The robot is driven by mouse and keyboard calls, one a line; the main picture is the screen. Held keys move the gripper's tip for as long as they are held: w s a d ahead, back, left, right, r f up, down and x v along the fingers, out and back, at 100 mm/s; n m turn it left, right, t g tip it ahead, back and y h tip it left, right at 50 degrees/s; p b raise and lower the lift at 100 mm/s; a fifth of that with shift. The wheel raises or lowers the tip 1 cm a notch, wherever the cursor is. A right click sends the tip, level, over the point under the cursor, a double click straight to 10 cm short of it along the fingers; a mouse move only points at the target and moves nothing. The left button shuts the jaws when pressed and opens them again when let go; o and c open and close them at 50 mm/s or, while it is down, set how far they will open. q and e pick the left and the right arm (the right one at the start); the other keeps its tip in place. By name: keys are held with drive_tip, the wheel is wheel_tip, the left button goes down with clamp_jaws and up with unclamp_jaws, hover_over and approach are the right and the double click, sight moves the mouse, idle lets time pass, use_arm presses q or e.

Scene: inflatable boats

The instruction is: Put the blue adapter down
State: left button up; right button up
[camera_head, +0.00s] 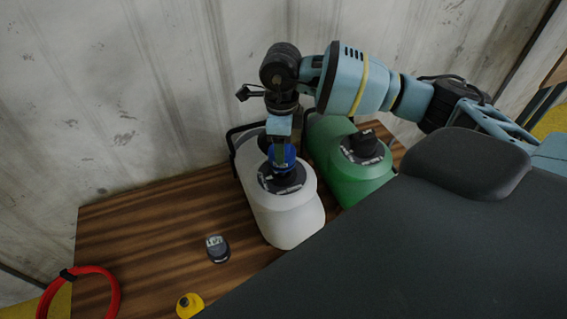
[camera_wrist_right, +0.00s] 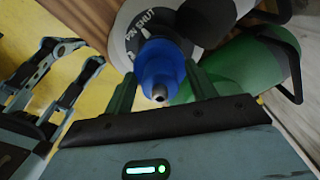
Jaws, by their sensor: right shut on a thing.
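The blue adapter (camera_head: 283,157) is at the top of the white canister (camera_head: 287,219), over its dark round cap plate. My right gripper (camera_head: 282,146) points down at it from above and is shut on it. In the right wrist view the blue adapter (camera_wrist_right: 160,72) sits between the two green fingers (camera_wrist_right: 160,92), with a metal tip toward the camera. Behind it is a dark disc with white lettering (camera_wrist_right: 146,28). I cannot tell whether the adapter touches the canister. My left gripper is not visible in the head view.
A green canister (camera_head: 357,178) stands right of the white one. A small dark grey object (camera_head: 217,248), a yellow piece (camera_head: 189,305) and a red ring (camera_head: 115,287) lie on the wooden table (camera_head: 150,230). Bare wood lies left of the white canister. A wall stands behind.

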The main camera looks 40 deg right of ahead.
drive_tip(key=shift+r, duration=0.7)
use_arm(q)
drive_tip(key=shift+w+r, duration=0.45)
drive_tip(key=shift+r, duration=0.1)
use_arm(e)
drive_tip(key=shift+f, duration=0.1)
